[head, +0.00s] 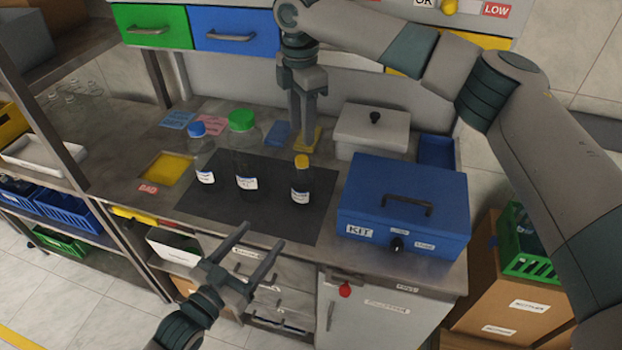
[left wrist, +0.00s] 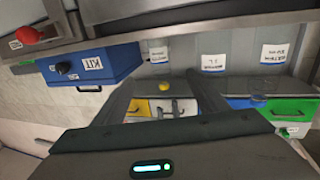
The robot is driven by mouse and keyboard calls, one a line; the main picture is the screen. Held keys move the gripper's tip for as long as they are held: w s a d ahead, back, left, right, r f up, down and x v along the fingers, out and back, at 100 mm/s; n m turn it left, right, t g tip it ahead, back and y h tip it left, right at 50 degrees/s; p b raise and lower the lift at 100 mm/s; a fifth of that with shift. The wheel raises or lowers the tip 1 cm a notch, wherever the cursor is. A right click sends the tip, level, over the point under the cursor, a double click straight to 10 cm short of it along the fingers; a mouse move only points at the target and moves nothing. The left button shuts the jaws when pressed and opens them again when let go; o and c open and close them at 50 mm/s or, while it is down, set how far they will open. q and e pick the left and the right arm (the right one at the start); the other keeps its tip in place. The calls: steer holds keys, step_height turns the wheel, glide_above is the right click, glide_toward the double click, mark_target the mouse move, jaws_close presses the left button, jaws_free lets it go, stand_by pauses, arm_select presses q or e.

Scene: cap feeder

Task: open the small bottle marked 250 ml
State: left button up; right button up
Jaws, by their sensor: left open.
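Three capped bottles stand upright on a dark mat (head: 215,215) in the head view: a small blue-capped one (head: 205,177), a larger green-capped one (head: 246,186) and a small yellow-capped one (head: 301,187). Their label print is too small to read surely. The yellow cap also shows in the left wrist view (left wrist: 164,86). My left gripper (head: 264,236) is open and empty, in front of the mat and apart from the bottles. My right gripper (head: 302,148) points down with its fingertips close to the yellow cap; whether they touch it or stand behind is unclear.
A blue KIT box (head: 405,190) stands right of the mat, with a white lidded box (head: 372,130) behind it. A yellow square (head: 168,169) lies to the left. Drawers (head: 160,27) line the back. The mat's front is clear.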

mark_target(297, 194)
steer(key=shift+s+a+r, duration=0.15)
steer(key=shift+s+r, duration=0.05)
steer(key=shift+s, duration=0.05)
arm_select(q)
steer(key=shift+s+a+r, duration=0.1)
steer(key=shift+s+a, duration=0.05)
arm_select(e)
steer(key=shift+w, duration=0.1)
arm_select(q)
steer(key=x, duration=1.7)
steer(key=shift+w, duration=0.2)
